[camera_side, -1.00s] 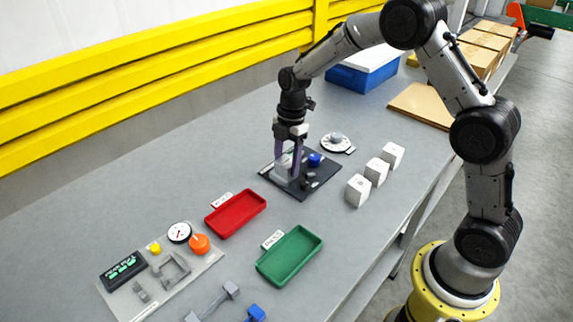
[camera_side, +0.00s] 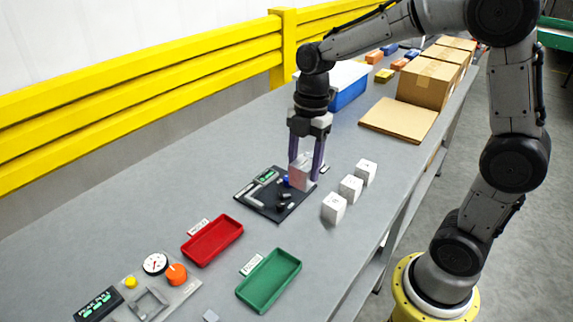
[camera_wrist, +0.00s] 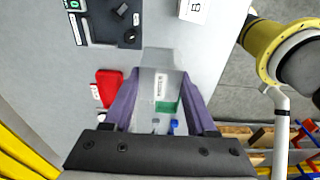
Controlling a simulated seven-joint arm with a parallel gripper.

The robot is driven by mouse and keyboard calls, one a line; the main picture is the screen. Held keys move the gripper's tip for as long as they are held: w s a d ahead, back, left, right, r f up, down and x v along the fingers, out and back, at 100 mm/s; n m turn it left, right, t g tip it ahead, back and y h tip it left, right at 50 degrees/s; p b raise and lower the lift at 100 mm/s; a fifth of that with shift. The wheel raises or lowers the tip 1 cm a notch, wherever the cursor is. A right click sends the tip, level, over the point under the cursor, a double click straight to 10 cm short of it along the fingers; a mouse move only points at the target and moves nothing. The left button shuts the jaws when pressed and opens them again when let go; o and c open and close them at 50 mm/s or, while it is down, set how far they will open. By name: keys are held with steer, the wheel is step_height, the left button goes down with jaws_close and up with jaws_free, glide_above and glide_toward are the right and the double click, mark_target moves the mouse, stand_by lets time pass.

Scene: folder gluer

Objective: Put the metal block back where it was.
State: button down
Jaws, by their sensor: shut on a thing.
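My gripper (camera_side: 305,170) is shut on the metal block (camera_side: 299,173), a pale, shiny box held upright between two purple fingers. In the wrist view the block (camera_wrist: 160,75) fills the gap between the fingers and looks blurred and glassy. The block is at the far right edge of the black plate (camera_side: 262,208) in the side view; I cannot tell whether it touches anything below. The plate carries a small green display (camera_side: 266,176), a blue part and dark knobs. The plate also shows at the upper left of the wrist view (camera_wrist: 100,28).
Several white cubes (camera_side: 351,188) stand right of the plate. A red tray (camera_side: 212,241) and a green tray (camera_side: 269,281) lie nearer, with a gauge panel (camera_side: 153,291) at lower left. Behind are a blue bin (camera_side: 350,92) and a cardboard sheet (camera_side: 399,119). The round white dish is hidden.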

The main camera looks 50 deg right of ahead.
steer(key=shift+s+r, duration=0.2)
steer(key=shift+s, duration=0.2)
steer(key=s+a, duration=0.1)
steer(key=s, duration=1.7)
steer(key=w+f, duration=0.3)
steer(key=w, duration=0.1)
steer(key=w+f, duration=0.3)
steer(key=w, duration=0.2)
steer(key=w+a+f, duration=0.1)
steer(key=w+f, duration=0.2)
steer(key=w, duration=0.1)
steer(key=shift+w+a+f, duration=0.1)
steer(key=shift+w+f, duration=0.15)
steer(key=shift+f, duration=0.15)
steer(key=shift+w+f, duration=0.2)
steer(key=shift+f, duration=1.6)
steer(key=shift+c, duration=1)
jaws_free()
steer(key=shift+f, duration=0.15)
